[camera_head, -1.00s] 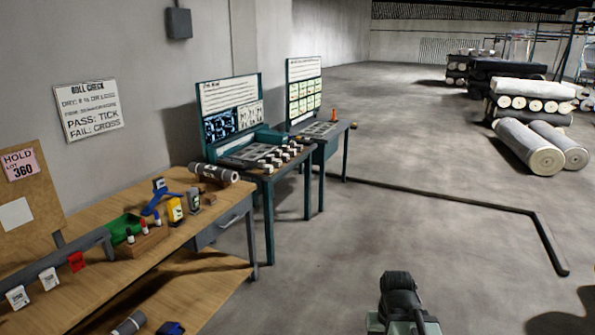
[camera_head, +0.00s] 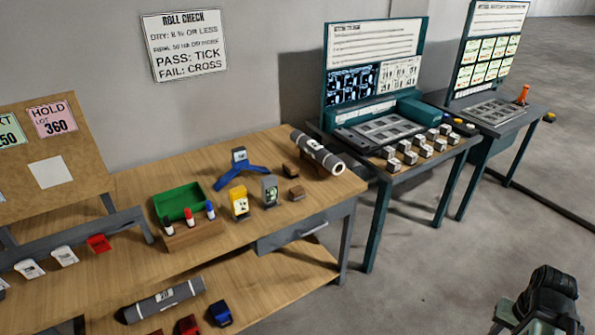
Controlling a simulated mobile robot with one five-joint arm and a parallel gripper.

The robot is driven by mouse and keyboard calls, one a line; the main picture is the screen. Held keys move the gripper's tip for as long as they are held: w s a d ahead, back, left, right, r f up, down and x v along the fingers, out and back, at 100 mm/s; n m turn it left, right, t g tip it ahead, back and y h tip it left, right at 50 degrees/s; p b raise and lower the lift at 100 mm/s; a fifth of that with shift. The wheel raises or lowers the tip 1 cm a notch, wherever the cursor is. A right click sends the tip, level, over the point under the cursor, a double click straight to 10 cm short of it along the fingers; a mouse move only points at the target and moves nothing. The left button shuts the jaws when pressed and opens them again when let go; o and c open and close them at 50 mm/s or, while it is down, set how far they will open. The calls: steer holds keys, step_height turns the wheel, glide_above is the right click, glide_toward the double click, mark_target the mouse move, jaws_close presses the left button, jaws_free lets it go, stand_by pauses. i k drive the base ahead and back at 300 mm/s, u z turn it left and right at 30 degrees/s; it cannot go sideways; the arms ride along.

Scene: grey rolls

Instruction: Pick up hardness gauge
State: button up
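Several small instruments stand on the wooden bench, and I cannot read which is the hardness gauge. A yellow handheld device (camera_head: 239,203) with a pale face stands near the middle. A grey upright device (camera_head: 269,190) with a small display stands just right of it. A small blue-grey device (camera_head: 239,157) sits at the blue splayed stand (camera_head: 241,177) behind them. My arm, dark and grey-green, shows at the lower right, well apart from the bench over the floor. I cannot make out its fingertips or anything held.
A green tray (camera_head: 178,201) and a wooden marker block (camera_head: 193,235) are left of the devices. A grey roll (camera_head: 317,153) lies at the bench's right end. Two teal-framed stations (camera_head: 372,115) stand beyond. Open floor (camera_head: 420,285) lies in front. A lower shelf holds another roll (camera_head: 163,300).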

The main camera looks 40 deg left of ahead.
mark_target(269, 184)
steer(key=z, duration=0.05)
steer(key=i, duration=1.75)
steer(key=u, duration=4.1)
steer(key=i, duration=1)
